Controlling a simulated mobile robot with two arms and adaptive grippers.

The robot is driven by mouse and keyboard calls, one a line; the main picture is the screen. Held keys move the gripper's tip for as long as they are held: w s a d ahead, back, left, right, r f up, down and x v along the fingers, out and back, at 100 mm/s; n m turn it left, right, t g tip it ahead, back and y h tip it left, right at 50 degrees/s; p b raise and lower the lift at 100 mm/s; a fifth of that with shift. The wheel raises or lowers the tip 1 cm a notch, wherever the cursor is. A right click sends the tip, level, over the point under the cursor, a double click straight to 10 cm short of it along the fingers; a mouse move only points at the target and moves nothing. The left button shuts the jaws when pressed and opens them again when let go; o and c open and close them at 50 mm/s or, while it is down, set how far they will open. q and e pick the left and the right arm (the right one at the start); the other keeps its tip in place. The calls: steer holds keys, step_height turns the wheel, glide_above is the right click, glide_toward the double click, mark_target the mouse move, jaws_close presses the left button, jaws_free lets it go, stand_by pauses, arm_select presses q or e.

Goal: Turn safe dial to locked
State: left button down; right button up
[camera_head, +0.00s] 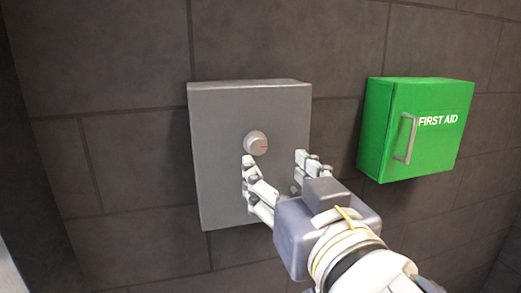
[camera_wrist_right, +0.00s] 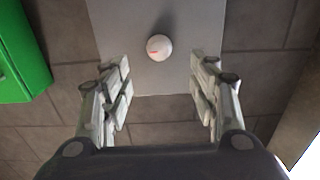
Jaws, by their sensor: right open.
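The safe (camera_head: 222,190) is a grey box on the dark tiled wall, with its plain front towards me. Its dial (camera_head: 256,143) is a small round pale knob with a reddish mark, near the middle right of the front. My right gripper (camera_head: 273,160) is open and empty, in front of the safe just below and right of the dial. In the right wrist view the dial (camera_wrist_right: 159,47) lies beyond the gap between the open fingers (camera_wrist_right: 160,75), on the safe front (camera_wrist_right: 112,20), and nothing touches it. My left gripper is out of view.
A green first aid box (camera_head: 430,150) with a grey handle hangs on the wall right of the safe. It also shows at the left in the right wrist view (camera_wrist_right: 20,50).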

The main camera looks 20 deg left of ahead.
mark_target(259, 148)
steer(key=p+x, duration=0.2)
steer(key=x, duration=0.7)
steer(key=shift+w+a+f, duration=0.1)
steer(key=shift+w+a, duration=0.1)
steer(key=shift+w, duration=0.15)
steer(key=c, duration=1.1)
